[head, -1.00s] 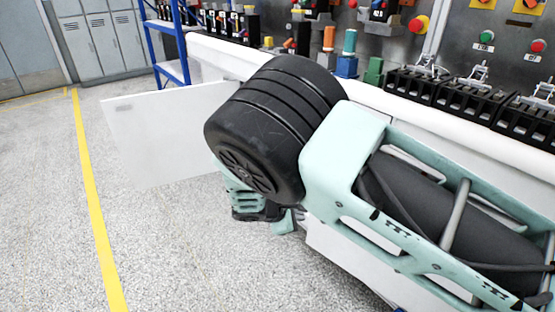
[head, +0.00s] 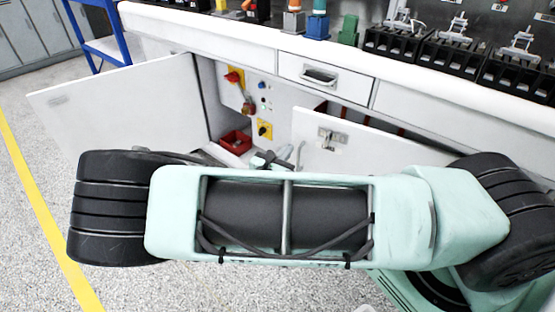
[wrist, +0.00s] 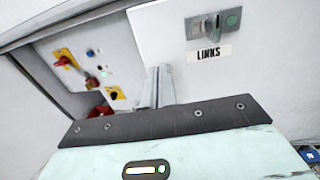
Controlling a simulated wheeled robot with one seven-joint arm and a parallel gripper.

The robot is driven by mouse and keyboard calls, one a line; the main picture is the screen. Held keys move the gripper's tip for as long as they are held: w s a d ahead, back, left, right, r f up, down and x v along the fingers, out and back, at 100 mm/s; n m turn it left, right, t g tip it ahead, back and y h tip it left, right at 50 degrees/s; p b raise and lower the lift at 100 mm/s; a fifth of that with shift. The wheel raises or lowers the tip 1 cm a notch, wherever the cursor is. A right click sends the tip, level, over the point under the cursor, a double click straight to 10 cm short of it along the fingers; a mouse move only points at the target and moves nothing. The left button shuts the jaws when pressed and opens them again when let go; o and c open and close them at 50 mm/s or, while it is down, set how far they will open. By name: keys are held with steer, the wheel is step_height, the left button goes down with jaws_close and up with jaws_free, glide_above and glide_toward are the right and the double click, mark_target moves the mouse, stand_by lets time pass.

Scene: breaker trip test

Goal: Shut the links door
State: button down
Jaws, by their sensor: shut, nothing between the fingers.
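The links door (head: 365,150) is a white cabinet panel standing slightly ajar, with a dark gap along its top edge. It carries a grey latch (head: 332,136). In the wrist view the door (wrist: 260,80) shows its LINKS label (wrist: 209,53) below the latch (wrist: 212,27). My gripper (wrist: 158,72) is shut and empty, with its fingertips by the door's left edge; I cannot tell whether they touch it. In the head view my gripper (head: 268,160) is small and partly hidden behind my arm.
Another white door (head: 130,110) stands wide open at the left. Between the doors, the compartment shows red and yellow switches (head: 236,80) and a red bin (head: 235,142). A closed drawer (head: 322,76) is above. Bare floor lies at the left.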

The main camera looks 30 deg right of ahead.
mark_target(303, 132)
steer(key=x, duration=0.7)
steer(key=shift+w+d, duration=0.2)
steer(key=shift+d, duration=0.15)
